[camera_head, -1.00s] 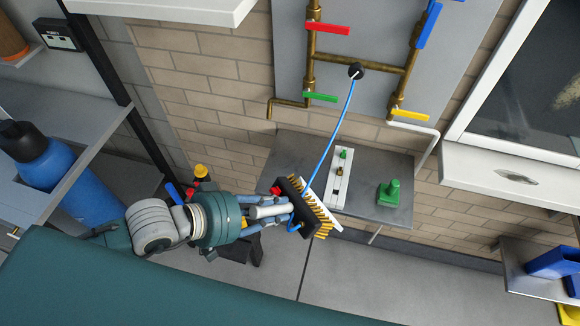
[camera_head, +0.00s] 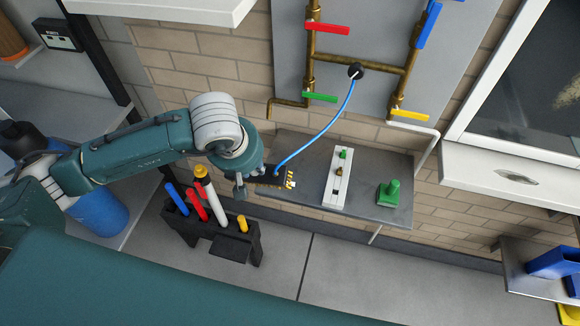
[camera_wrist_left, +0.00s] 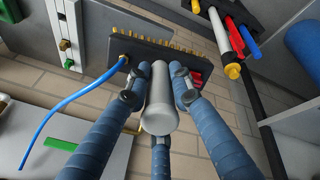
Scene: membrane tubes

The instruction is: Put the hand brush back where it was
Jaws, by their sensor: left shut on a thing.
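The hand brush (camera_head: 273,180) has a black block with yellow bristles, and a blue hose joins it to a round black fitting (camera_head: 356,71) on the wall pipes. In the head view it is at the left end of the grey wall shelf (camera_head: 370,172); I cannot tell whether it touches. My left gripper (camera_head: 250,178) is mostly hidden behind its own wrist there. In the left wrist view, the left gripper (camera_wrist_left: 158,86) is shut around the pale grey handle (camera_wrist_left: 160,112), with the brush block (camera_wrist_left: 152,53) beyond the fingers. My right gripper is not in view.
A white strip with a green knob (camera_head: 338,178) and a green stand (camera_head: 389,194) occupy the shelf's middle and right. A black rack (camera_head: 214,240) with coloured tools stands below left. Pipes with coloured valve levers (camera_head: 327,28) are above. The floor at front right is clear.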

